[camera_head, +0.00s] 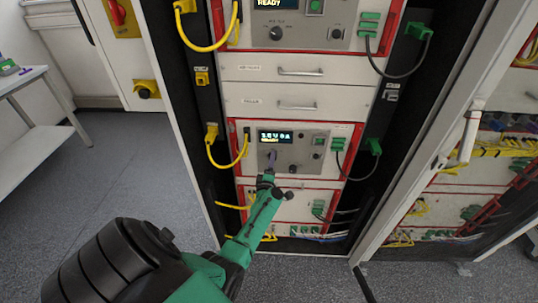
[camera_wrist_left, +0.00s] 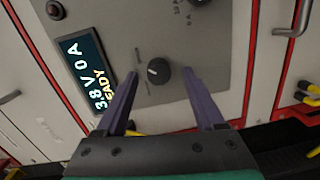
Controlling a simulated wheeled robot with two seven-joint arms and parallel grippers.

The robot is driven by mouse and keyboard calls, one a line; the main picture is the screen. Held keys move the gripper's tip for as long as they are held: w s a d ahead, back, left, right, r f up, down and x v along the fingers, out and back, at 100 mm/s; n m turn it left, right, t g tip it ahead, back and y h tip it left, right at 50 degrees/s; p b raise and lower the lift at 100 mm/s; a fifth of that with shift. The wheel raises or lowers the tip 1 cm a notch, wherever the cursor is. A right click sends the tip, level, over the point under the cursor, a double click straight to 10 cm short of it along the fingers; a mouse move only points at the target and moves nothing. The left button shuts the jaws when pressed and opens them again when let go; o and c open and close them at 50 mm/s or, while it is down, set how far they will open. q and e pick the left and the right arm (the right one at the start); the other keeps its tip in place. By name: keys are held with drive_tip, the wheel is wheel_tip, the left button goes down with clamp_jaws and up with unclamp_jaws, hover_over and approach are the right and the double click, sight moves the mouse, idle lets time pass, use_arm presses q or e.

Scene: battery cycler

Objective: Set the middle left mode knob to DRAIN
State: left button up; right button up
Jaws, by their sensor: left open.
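The mode knob (camera_wrist_left: 159,71) is a round black knob on a grey panel (camera_wrist_left: 212,50), with a pale mark on its face. The lettering around it is too small to read. My left gripper (camera_wrist_left: 160,76) is open, its two purple fingers on either side of the knob with gaps visible; I cannot tell how deep they reach. In the head view my left gripper (camera_head: 271,158) is in front of the middle unit's panel (camera_head: 310,163), below its display (camera_head: 276,137), and hides the knob there. The display (camera_wrist_left: 87,73) shows READY in the wrist view. My right gripper is not in view.
Another unit with a similar knob (camera_head: 276,33) sits higher in the rack, above two drawers (camera_head: 299,71). Yellow cables (camera_head: 227,160) hang at the left and dark cables (camera_head: 365,170) at the right. A black button (camera_wrist_left: 55,10) is near the display. The floor (camera_head: 130,170) at the left is clear.

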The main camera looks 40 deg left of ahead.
use_arm(q)
drive_tip(key=p+v, duration=0.5)
drive_tip(key=v, duration=0.8)
drive_tip(key=shift+s, duration=0.25)
drive_tip(key=shift+d+r, duration=0.1)
drive_tip(key=shift+d, duration=0.05)
drive_tip(key=s+d+f+m+g+h+b, duration=0.1)
drive_tip(key=s+d+f+m+h, duration=0.25)
drive_tip(key=f, duration=0.35)
drive_tip(key=s+d+f+m+g+h+b, duration=0.1)
drive_tip(key=s+d+f+m+h+b, duration=0.15)
drive_tip(key=f+m, duration=0.35)
drive_tip(key=s+d+f+m+g+h, duration=0.2)
drive_tip(key=d+f+m, duration=0.2)
drive_tip(key=f, duration=0.5)
drive_tip(key=s+f+m+g+b, duration=0.1)
drive_tip(key=s+f+m+g, duration=0.2)
drive_tip(key=s, duration=0.5)
drive_tip(key=s+f+m+g+h+b, duration=0.1)
drive_tip(key=s+f+m+g, duration=0.2)
drive_tip(key=s+f+m, duration=0.2)
drive_tip(key=s+f+m+g+b, duration=0.1)
drive_tip(key=s+f+m+g, duration=0.2)
drive_tip(key=s+f, duration=0.4)
drive_tip(key=s+m, duration=0.1)
drive_tip(key=s, duration=0.5)
drive_tip(key=shift+g, duration=0.3)
